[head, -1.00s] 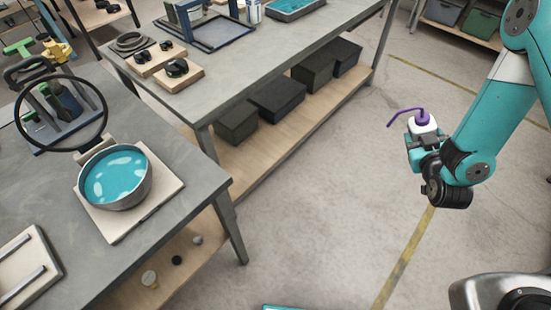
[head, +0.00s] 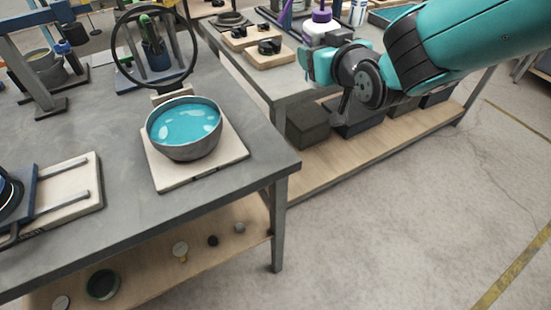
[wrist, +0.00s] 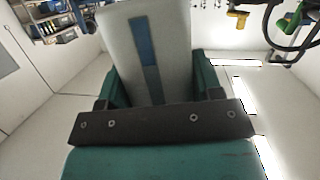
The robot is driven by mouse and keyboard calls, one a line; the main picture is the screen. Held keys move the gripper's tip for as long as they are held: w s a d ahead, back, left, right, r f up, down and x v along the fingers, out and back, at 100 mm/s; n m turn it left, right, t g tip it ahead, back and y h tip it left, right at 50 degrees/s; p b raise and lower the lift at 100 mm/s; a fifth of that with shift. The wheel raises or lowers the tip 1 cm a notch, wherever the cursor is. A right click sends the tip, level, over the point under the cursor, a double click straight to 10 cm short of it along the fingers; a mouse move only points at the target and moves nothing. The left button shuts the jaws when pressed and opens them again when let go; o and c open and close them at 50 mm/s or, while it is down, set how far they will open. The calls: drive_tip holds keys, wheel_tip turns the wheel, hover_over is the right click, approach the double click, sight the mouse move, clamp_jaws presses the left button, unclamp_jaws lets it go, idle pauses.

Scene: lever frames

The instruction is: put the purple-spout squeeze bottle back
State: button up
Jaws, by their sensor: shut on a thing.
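The squeeze bottle (head: 319,28), white with a purple collar and spout, stands roughly upright in my gripper (head: 325,55) in the head view. My gripper is shut on it, in front of the far bench's near end and seemingly above it. The spout's tip is cut off by the top edge. In the wrist view the bottle (wrist: 148,50) is a pale body with a blue stripe between the jaws. Its base is hidden. I cannot tell which place is its own.
A grey bowl (head: 184,150) of teal liquid sits on a pale board on the near bench (head: 110,220). A ring magnifier (head: 116,50) stands behind it. Wooden blocks with black parts (head: 268,52) lie on the far bench, left of my gripper. The open floor is at right.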

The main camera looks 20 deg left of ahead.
drive_tip(key=s+a+r+g+y+b, duration=0.1)
drive_tip(key=s+a+r+g+b, duration=0.1)
drive_tip(key=s+a+r, duration=0.4)
drive_tip(key=shift+n, duration=0.3)
drive_tip(key=shift+s+a+f+p, duration=0.2)
drive_tip(key=shift+f+p, duration=0.1)
drive_tip(key=shift+f, duration=3.2)
drive_tip(key=shift+s+a+f+p, duration=0.1)
drive_tip(key=shift+a+f+p, duration=0.2)
drive_tip(key=shift+f, duration=3.15)
drive_tip(key=shift+s+a+f+p, duration=0.15)
drive_tip(key=shift+f+p, duration=0.15)
drive_tip(key=shift+f, duration=3.2)
drive_tip(key=shift+f, duration=0.15)
drive_tip(key=o, duration=0.7)
drive_tip(key=shift+o, duration=0.2)
